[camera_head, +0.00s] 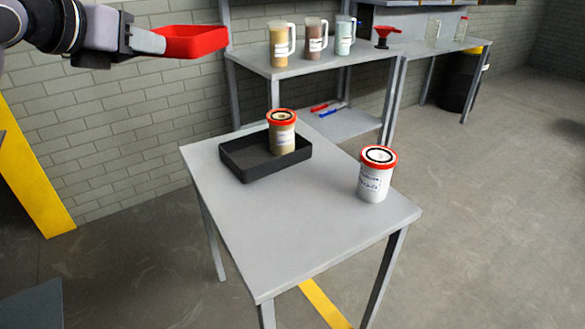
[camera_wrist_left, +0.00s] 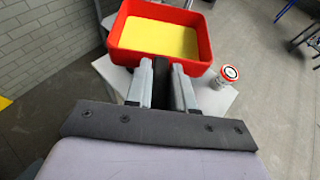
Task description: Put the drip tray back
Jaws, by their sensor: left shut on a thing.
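A red tray (camera_head: 192,41) is held in the air at the upper left of the head view, above and to the left of the near table. My left gripper (camera_head: 152,40) is shut on its near side wall. In the left wrist view the red tray (camera_wrist_left: 118,32) lies ahead of my left gripper (camera_wrist_left: 161,70), and its inside shows yellow. I cannot tell whether the yellow is liquid or the tray's floor. My right gripper is in neither view.
The grey table (camera_head: 240,215) bears a black tray (camera_head: 236,172) with a red-lidded container (camera_head: 282,135) standing in it, and a white red-lidded container (camera_head: 374,175) at the right. Behind, a shelf (camera_head: 262,66) holds several jugs and a red funnel (camera_head: 383,36). The table's front is clear.

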